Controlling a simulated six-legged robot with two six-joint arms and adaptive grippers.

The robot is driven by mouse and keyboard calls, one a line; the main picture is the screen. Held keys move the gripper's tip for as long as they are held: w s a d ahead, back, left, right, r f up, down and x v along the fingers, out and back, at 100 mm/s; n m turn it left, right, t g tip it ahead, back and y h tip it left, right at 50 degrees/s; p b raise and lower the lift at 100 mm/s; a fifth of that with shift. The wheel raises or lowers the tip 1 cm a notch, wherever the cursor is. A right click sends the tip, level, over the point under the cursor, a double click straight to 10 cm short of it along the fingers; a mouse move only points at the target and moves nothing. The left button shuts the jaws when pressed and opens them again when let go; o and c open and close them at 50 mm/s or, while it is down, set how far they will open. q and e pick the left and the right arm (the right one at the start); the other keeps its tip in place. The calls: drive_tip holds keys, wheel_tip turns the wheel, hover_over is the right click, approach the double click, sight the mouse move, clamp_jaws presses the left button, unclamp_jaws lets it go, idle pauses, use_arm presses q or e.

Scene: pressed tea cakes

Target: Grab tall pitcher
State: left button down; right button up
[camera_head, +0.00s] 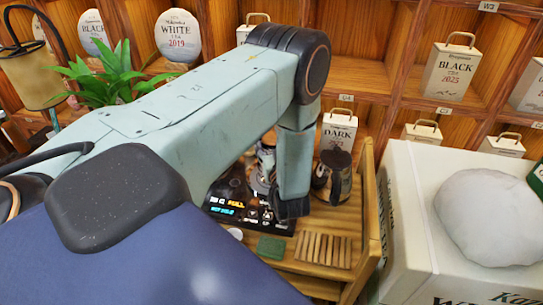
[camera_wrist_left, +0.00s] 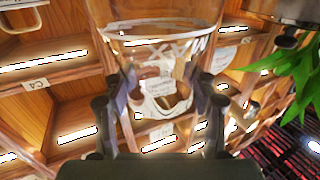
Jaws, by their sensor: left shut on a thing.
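A clear glass pitcher (camera_wrist_left: 160,75) fills the space between the fingers of my left gripper (camera_wrist_left: 163,92) in the left wrist view. The fingers are shut on its sides, and the shelves show through the glass. In the head view my left gripper (camera_head: 287,209) points down over the wooden stand, mostly hidden behind its own wrist. A glass vessel (camera_head: 262,168) shows just left of it, partly covered by my arm. Whether its base touches the surface below is hidden. My right gripper is not in view.
A dark pitcher (camera_head: 336,177) with a handle stands close on the right. Below are a black lit panel (camera_head: 232,207), a green block (camera_head: 271,246) and a slatted wooden piece (camera_head: 323,249). A white box (camera_head: 402,215) bearing a pale round cake (camera_head: 490,217) stands right. Shelves (camera_head: 350,77) line the back.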

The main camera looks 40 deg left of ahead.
use_arm(q)
drive_tip(key=shift+d+r, duration=0.1)
drive_tip(key=shift+r, duration=0.15)
